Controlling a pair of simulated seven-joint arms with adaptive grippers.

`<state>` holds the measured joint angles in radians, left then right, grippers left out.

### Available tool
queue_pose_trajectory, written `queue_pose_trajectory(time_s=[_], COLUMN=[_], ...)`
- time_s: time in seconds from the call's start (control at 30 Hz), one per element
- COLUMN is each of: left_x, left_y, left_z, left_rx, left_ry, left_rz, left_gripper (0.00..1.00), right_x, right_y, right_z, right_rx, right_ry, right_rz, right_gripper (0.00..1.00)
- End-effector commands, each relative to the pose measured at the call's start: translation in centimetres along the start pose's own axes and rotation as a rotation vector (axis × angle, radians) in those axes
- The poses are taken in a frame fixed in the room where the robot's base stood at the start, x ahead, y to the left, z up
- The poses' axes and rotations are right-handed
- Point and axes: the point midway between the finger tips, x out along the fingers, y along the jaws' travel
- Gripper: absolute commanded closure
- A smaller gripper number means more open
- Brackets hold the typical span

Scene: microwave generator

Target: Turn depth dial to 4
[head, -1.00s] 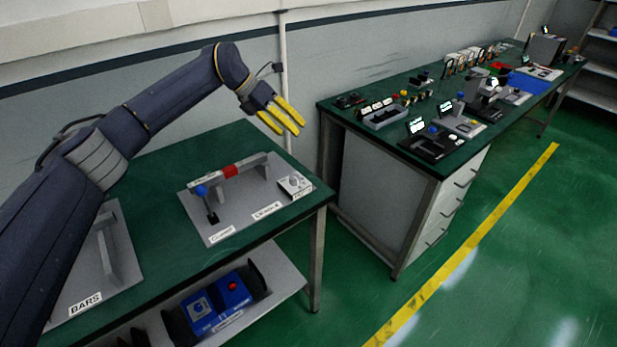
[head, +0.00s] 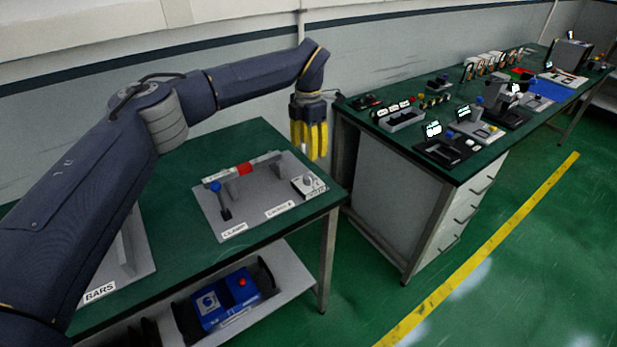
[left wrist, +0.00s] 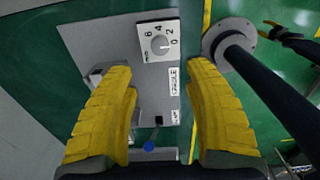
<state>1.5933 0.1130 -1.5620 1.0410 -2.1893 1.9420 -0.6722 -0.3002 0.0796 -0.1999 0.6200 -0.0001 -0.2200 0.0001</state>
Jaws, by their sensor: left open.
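The depth dial (left wrist: 159,45) is a round grey knob on a small white box with printed numbers. In the left wrist view its mark seems to point right, near the 0, but it is too small to be sure. In the head view the dial box (head: 308,184) sits at the right end of the grey plate. My left gripper (head: 312,158) points down above and behind the dial box, apart from it. Its yellow fingers are open and empty, and in the left wrist view the gripper (left wrist: 163,72) frames the plate below the dial. My right gripper (left wrist: 290,35) shows partly at the upper right.
The grey plate (head: 240,205) also carries a raised bar with a red block (head: 244,169) and a blue-knobbed clamp lever (head: 215,187). A blue device (head: 225,300) lies on the shelf below. A second bench (head: 395,133) with several devices stands to the right.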

Motion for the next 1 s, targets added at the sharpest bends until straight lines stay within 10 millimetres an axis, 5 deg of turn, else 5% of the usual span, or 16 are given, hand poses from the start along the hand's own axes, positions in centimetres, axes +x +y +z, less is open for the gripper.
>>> queue_pose_trajectory(time_s=[0.5, 1.0], left_x=[8.7, 11.1], left_y=[-0.1, 0.0], left_z=[0.0, 0.0], left_rx=[-0.001, -0.001], left_ry=[0.0, -0.001], left_rz=[-0.002, 0.0], left_gripper=[0.48, 0.48], right_x=[0.0, 0.0], right_y=[0.0, 0.0], right_z=[0.0, 0.0], right_rx=[0.0, 0.0], right_ry=[0.0, 0.0], right_rz=[0.0, 0.0], right_gripper=[0.58, 0.58])
